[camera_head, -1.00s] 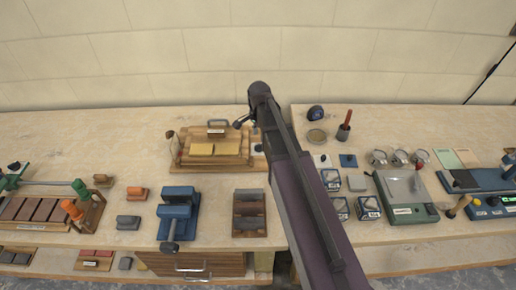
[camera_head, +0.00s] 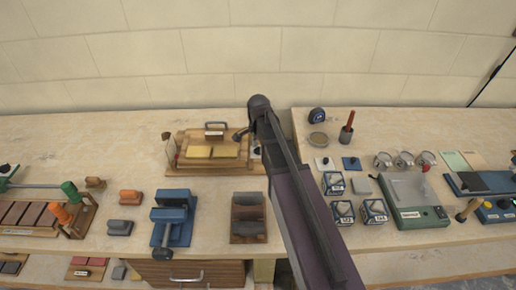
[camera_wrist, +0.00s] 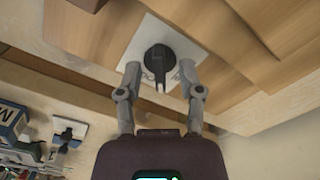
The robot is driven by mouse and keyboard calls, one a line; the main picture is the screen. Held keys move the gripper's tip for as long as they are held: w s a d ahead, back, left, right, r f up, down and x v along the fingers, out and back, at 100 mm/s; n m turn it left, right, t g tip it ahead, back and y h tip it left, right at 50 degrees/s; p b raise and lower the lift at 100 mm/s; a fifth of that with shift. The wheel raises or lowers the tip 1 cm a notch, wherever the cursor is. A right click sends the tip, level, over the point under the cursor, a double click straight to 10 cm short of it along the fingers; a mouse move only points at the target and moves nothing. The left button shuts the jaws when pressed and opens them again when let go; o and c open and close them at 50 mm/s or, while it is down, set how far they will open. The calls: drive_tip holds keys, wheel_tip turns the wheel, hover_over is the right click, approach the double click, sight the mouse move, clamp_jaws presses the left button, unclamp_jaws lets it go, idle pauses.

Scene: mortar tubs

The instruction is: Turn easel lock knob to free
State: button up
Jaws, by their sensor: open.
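The lock knob (camera_wrist: 159,62) is a black round knob with a raised bar, on a white square plate (camera_wrist: 184,42) fixed to wood, in the wrist view. My gripper (camera_wrist: 160,72) is open, with one finger on each side of the knob. I cannot tell whether either finger touches it. In the head view the wooden easel (camera_head: 185,163) stands at the back middle of the bench, with yellowish blocks on it. My gripper (camera_head: 243,136) is at its right side, largely hidden by my arm, and the knob is not clear there.
A blue vise (camera_head: 173,217) and a wooden tray of dark blocks (camera_head: 248,236) stand in front of the easel. Right of my arm are several labelled cubes (camera_head: 374,212), a scale (camera_head: 418,216) and a red-handled tool (camera_head: 347,128). Bare bench lies left of the easel.

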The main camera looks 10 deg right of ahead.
clamp_jaws()
drive_tip(key=shift+n, duration=0.5)
drive_tip(key=n, duration=0.9)
drive_tip(key=shift+n, duration=0.4)
drive_tip(key=shift+s, duration=0.1)
idle(0.4)
